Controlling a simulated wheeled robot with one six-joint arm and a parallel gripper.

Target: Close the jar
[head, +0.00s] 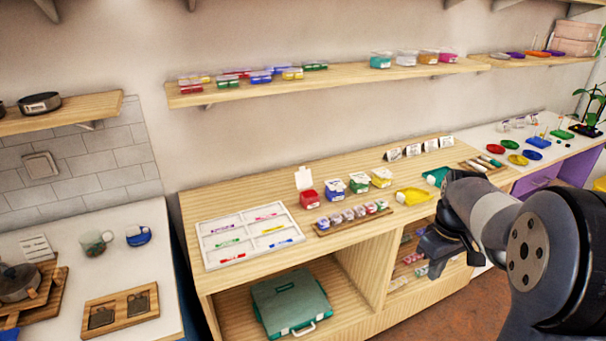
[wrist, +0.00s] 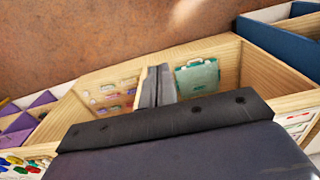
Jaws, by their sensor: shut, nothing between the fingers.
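A small red jar (head: 309,198) stands on the wooden counter (head: 390,165) in the head view. Its white lid (head: 303,178) stands up behind it, so it looks open. Blue (head: 335,187), green (head: 359,182) and yellow (head: 381,177) containers stand in a row to its right, with white tops that look shut. My gripper (head: 436,246) is right of the jars, in front of the counter's front side and apart from them. In the wrist view my gripper's fingers (wrist: 156,86) are together and empty, in front of the open shelf. The jar is not clear in that view.
A rack of small bottles (head: 352,216) stands just in front of the jars. A white sectioned tray (head: 247,236) lies to the left, and a yellow dish (head: 413,196) to the right. A wall shelf (head: 330,80) hangs above. A green case (head: 290,303) sits below the counter.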

